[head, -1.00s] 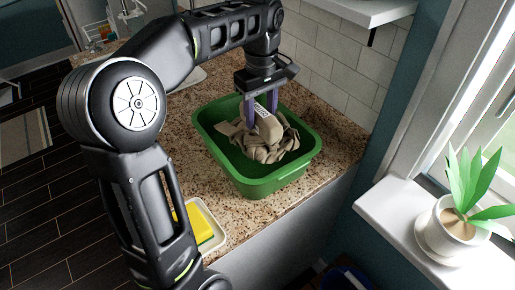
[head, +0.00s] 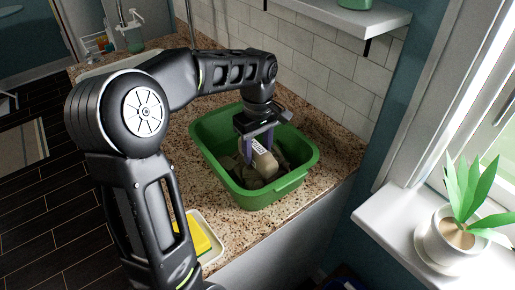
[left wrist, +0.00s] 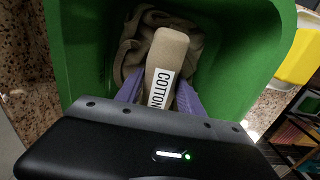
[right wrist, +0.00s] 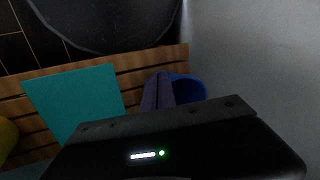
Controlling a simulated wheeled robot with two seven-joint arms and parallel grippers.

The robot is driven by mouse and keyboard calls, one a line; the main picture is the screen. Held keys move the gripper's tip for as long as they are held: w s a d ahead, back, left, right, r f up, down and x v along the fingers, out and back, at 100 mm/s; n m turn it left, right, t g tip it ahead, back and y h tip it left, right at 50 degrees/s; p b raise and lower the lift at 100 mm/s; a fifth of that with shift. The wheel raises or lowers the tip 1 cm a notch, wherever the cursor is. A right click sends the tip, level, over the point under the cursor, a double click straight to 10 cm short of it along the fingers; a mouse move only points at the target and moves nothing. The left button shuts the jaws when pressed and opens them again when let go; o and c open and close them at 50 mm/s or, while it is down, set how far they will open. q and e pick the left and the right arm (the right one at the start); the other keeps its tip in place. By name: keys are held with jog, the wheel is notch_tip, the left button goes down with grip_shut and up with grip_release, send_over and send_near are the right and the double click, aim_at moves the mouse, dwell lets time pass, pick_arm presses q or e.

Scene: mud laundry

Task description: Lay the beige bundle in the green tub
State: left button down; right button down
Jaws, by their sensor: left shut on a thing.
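The green tub (head: 275,192) stands on the speckled counter in the head view, and its green wall (left wrist: 80,50) surrounds the bundle in the left wrist view. The beige bundle (head: 264,163) is down inside the tub, its folded cloth low between the walls. It also shows in the left wrist view (left wrist: 168,50), with a white "COTTON" label on a beige block-like part. My left gripper (head: 258,148) points down into the tub, its purple fingers shut on that part. Whether the bundle rests on the tub floor is hidden. My right gripper (right wrist: 158,92) is shut and empty, away from the counter.
A yellow sponge (head: 200,238) lies in a white dish (head: 212,252) at the counter's front. A potted plant (head: 450,240) stands on the windowsill at right. A white shelf (head: 345,15) hangs above the tub. A blue bin (right wrist: 190,88) is below my right gripper.

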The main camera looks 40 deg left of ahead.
pick_arm(q)
jog(key=c, duration=1.2)
grip_release()
jog(key=shift+f, duration=0.15)
jog(key=o, duration=0.5)
jog(key=shift+r, duration=0.2)
notch_tip(320, 180, up, 6)
jog(key=shift+r, duration=0.15)
notch_tip(320, 180, up, 6)
jog(key=p, duration=0.3)
jog(key=shift+p, duration=0.35)
